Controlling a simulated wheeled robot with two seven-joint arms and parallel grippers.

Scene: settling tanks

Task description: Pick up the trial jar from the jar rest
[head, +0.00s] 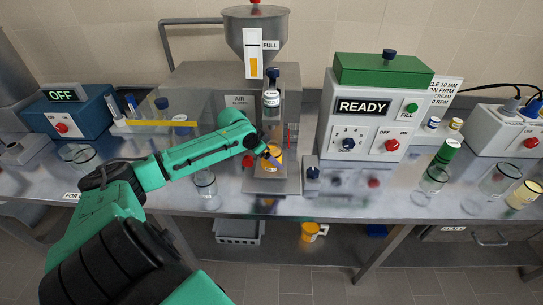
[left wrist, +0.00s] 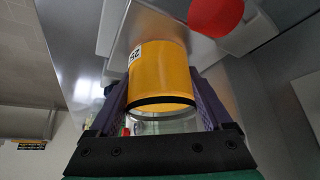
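The trial jar is most likely the glass jar with a yellow-orange band (head: 277,152) that stands under the hopper of the grey machine. In the left wrist view the banded jar (left wrist: 160,78) lies between my two purple fingers, with clear glass below the band. My left gripper (head: 271,158) reaches in from the left at this jar. The fingers lie along both sides of the jar, with little or no gap; I cannot tell whether they press on it. The fingers partly hide the jar in the head view. The right gripper is not in view.
The hopper (head: 254,35) hangs above the jar. A red knob (left wrist: 214,14) is close to it. An empty glass (head: 205,182) stands left, a small dark-knobbed box (head: 312,172) right. The READY box (head: 355,125) and several jars stand further right.

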